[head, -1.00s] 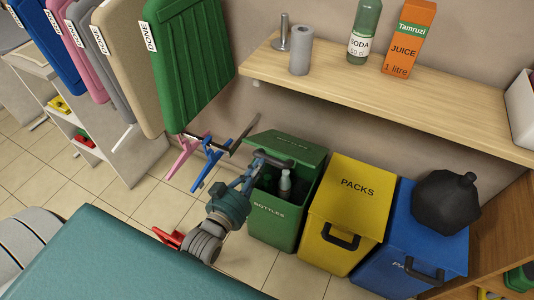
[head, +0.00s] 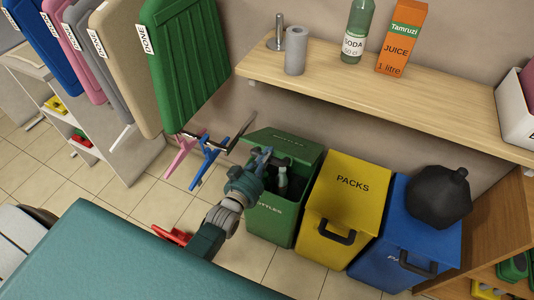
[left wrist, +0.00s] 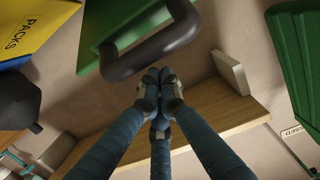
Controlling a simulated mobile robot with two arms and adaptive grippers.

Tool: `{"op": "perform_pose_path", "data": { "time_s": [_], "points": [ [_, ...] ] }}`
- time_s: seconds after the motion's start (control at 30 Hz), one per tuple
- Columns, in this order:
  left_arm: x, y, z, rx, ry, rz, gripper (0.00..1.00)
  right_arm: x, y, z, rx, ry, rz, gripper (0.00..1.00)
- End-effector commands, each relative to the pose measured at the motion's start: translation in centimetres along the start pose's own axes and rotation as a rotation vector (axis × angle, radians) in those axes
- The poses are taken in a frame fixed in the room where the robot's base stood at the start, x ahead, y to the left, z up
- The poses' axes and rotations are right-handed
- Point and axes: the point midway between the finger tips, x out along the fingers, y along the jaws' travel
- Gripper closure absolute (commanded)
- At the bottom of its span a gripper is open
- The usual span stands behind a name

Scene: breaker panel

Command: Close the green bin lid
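The green bin (head: 272,222) stands on the floor at the left of the bin row. Its green lid (head: 298,148) is raised and tilted back, with bottles (head: 282,182) visible in the opening. My left gripper (head: 265,156) is at the lid's left front side, by its dark handle. In the left wrist view its fingertips (left wrist: 160,76) are together, right beside the black handle (left wrist: 150,47) of the green lid (left wrist: 125,22). I see nothing between the fingers; whether they touch the handle I cannot tell. My right gripper is not in view.
The yellow PACKS bin (head: 342,210) and the blue bin (head: 405,245) stand to the right, with a black bag (head: 440,197) on the blue one. A wooden shelf (head: 400,108) runs above. Hanging green board (head: 185,65) and coloured clamps (head: 205,160) are at left.

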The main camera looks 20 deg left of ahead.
Motion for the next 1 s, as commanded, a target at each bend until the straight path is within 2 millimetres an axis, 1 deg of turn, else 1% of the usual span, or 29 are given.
{"op": "perform_pose_path", "data": {
  "time_s": [0.3, 0.37, 0.47, 0.6, 0.8, 0.9, 1.0],
  "points": [
    [-0.1, 0.0, 0.1, 0.0, 0.0, 0.0, 1.0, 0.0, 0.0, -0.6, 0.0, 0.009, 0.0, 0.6],
    [-0.2, 0.0, 0.5, 0.0, -0.002, 0.0, 1.0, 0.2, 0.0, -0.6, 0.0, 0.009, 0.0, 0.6],
    [-0.9, 0.0, 2.2, 0.0, -0.004, 0.0, 1.0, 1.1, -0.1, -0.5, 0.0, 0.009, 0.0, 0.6],
    [-2.6, 0.0, 6.1, 0.0, -0.007, 0.0, 1.0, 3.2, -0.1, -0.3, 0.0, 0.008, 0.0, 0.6],
    [-4.6, 0.0, 11.7, 0.0, -0.005, 0.0, 1.0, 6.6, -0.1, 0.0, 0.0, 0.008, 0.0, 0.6],
    [-5.1, 0.0, 13.5, 0.0, -0.003, 0.0, 1.0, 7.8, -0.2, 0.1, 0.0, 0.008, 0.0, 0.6],
    [-5.5, 0.0, 14.6, 0.0, 0.0, 0.0, 1.0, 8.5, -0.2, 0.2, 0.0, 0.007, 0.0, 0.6]
  ]
}}
